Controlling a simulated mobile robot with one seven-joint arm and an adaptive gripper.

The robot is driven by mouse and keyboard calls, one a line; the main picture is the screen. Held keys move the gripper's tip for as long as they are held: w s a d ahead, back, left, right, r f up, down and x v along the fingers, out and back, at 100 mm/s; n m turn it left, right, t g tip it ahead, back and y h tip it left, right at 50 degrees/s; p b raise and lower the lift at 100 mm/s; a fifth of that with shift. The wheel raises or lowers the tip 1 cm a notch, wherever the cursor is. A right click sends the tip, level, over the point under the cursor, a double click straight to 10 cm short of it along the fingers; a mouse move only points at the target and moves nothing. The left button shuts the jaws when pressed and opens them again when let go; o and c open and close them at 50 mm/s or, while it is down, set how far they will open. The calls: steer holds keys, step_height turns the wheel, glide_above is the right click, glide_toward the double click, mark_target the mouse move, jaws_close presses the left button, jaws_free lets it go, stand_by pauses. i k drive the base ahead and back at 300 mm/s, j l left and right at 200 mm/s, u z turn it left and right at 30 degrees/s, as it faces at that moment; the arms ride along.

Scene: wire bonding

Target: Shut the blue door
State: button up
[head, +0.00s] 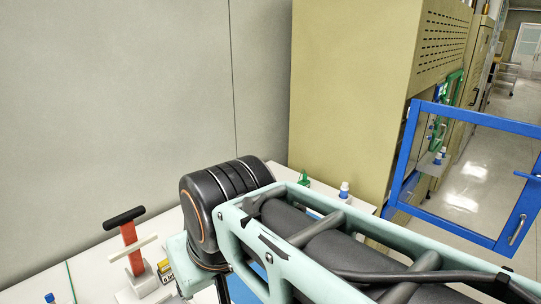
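The blue door (480,118) is a blue frame around a clear pane at the right of the head view. It stands open, swung out from the tan cabinet (345,95) into the aisle. A metal handle (516,230) is on its lower right part, and a small blue lever (527,176) shows at the right edge. My arm crosses the lower middle of the view, in front of and left of the door. My gripper is not visible.
A white bench (85,272) lies at lower left with a red-and-black lever tool (130,240). A green frame (447,95) is on the cabinet side behind the door. The aisle floor (490,165) looks clear.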

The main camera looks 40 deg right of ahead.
mark_target(529, 205)
steer(key=z, duration=2.55)
